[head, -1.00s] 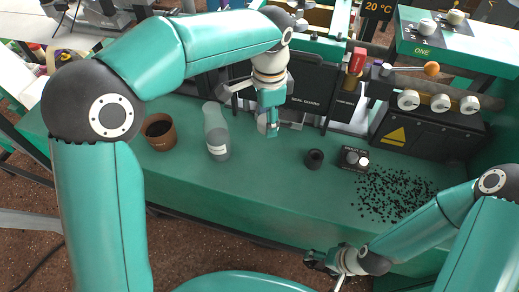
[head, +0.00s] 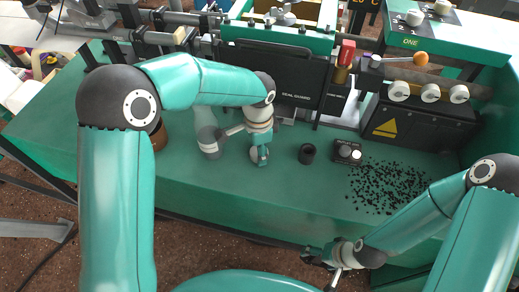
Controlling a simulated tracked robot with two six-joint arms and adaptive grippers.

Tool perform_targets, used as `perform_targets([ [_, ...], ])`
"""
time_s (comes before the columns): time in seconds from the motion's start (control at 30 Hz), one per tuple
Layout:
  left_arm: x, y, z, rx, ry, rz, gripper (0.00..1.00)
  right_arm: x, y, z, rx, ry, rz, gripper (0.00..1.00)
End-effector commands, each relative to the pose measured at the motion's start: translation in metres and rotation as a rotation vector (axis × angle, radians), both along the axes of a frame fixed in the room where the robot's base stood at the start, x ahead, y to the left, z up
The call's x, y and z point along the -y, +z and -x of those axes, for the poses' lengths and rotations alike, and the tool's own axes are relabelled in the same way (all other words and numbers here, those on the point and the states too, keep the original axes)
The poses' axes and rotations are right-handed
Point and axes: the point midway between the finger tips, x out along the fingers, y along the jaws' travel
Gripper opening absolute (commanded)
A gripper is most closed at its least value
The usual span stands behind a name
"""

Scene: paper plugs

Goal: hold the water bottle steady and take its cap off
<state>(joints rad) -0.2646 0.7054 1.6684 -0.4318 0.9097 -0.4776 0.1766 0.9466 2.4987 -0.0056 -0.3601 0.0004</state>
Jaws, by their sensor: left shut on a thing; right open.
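The water bottle (head: 208,141), clear above with a grey lower part, stands upright on the green bench, left of centre. No cap shows on its top. My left gripper (head: 261,155) points down just right of the bottle. It is shut on a small pale round piece that looks like the cap (head: 254,156), mostly hidden by the fingers. I cannot tell whether this piece touches the bench. A side part of the gripper reaches close to the bottle; contact is unclear. My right gripper (head: 325,257) is open and empty at the bench's front edge, far from the bottle.
A brown cup (head: 161,138) is partly hidden behind my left arm. A small black cup (head: 307,154) and a black control box (head: 348,152) stand right of the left gripper. Black granules (head: 388,186) lie scattered further right. The front middle of the bench is clear.

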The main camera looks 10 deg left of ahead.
Motion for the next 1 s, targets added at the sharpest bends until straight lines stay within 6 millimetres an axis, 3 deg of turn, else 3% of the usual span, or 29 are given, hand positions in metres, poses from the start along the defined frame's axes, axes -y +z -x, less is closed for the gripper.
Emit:
perform_targets([
  [0.27,0.0,-0.003,0.0,-0.001,0.001,0.0,0.09,0.0,-0.003,0.0,0.0,0.0,0.0,0.86],
  [0.3,0.0,-0.002,0.0,0.0,0.001,0.0,0.56,0.0,-0.002,0.0,0.0,0.0,0.0,0.86],
  [0.4,-0.001,-0.002,0.0,-0.001,0.001,-0.001,0.72,0.0,-0.002,0.0,0.0,0.0,0.0,0.86],
  [0.77,-0.001,0.0,0.0,0.0,0.002,0.0,0.73,0.0,0.0,0.0,0.0,0.0,0.0,0.86],
  [1.0,-0.001,0.026,-0.001,0.004,0.004,0.0,0.73,0.0,0.001,0.0,0.0,0.0,0.0,0.86],
])
